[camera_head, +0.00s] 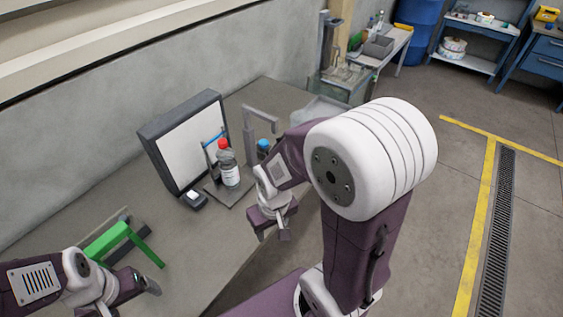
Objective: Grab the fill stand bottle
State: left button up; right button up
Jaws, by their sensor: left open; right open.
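A clear bottle with a red cap and white label (229,172) stands upright on a dark base plate (238,192), in front of a white-faced panel. A blue-capped object (263,145) shows just behind it, beside a grey post with an overhanging arm (250,122); its lower part is mostly hidden. I cannot tell which of these is the fill stand bottle. My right gripper (272,228) is open and empty, to the right of and nearer than the red-capped bottle, apart from it. My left gripper (132,297) is open and empty at the lower left, near a green stand.
The dark-framed white panel (190,142) stands at the back of the grey table (190,245). A small dark device (194,200) lies before it. A green stand (125,237) is at the left. A translucent bin (318,110) sits behind my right arm.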

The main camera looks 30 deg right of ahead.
aim_at(230, 171)
jog(key=z, duration=0.55)
jog(key=l+u, duration=0.25)
jog(key=u, duration=0.15)
jog(key=l+u, duration=0.25)
jog(key=u, duration=0.2)
jog(key=l+u, duration=0.45)
jog(key=i+l+u, duration=0.1)
jog(key=l+u, duration=0.35)
jog(key=j, duration=0.1)
